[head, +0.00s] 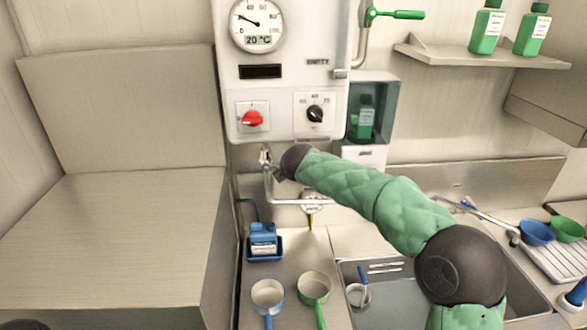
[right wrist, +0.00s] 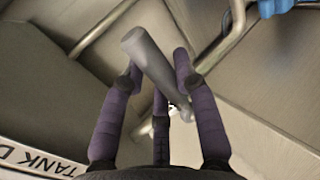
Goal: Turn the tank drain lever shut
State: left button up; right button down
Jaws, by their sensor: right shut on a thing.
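The tank drain lever (right wrist: 150,58) is a plain grey bar in the right wrist view, lying slantwise between the purple fingers of my right gripper (right wrist: 158,72). The gripper is shut on it. A white label (right wrist: 40,158) reading "TANK D" shows at the lower left there, its rest cut off. In the head view my right gripper (head: 277,171) is below the white control panel (head: 285,90), in front of the pipework. My wrist and fingers hide most of the lever there, so I cannot read its angle.
A bent metal pipe (head: 290,201) runs just below my right gripper. A sink (head: 395,297) lies under my right arm. The left worktop (head: 110,235) is bare.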

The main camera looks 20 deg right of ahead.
dwell(0.3)
jog(key=c, duration=0.9)
grip_release()
jog(key=shift+r, duration=0.1)
jog(key=v, duration=1.1)
jog(key=shift+s+a+r, duration=0.15)
jog(key=shift+s+a, duration=0.1)
jog(key=shift+s, duration=0.1)
